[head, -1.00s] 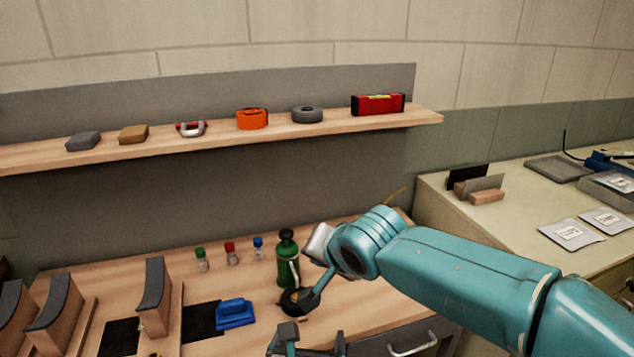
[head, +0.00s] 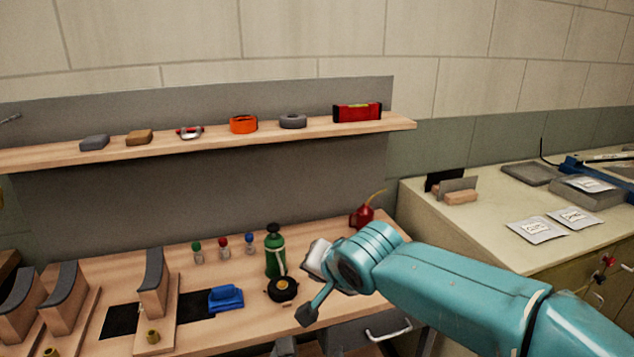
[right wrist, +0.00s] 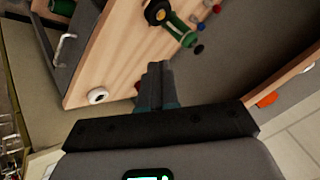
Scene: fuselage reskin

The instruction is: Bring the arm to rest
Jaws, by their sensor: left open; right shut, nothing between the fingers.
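My right arm (head: 450,288) reaches in from the right in the head view, teal and bent over the bench's right part.
The wooden bench (head: 220,318) holds a green bottle (head: 275,252), a black disc (head: 283,290), a blue block (head: 226,298) and a red oil can (head: 362,216). A shelf (head: 210,145) runs behind. A cabinet (head: 440,215) stands right. Curved stands (head: 152,285) fill the left.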

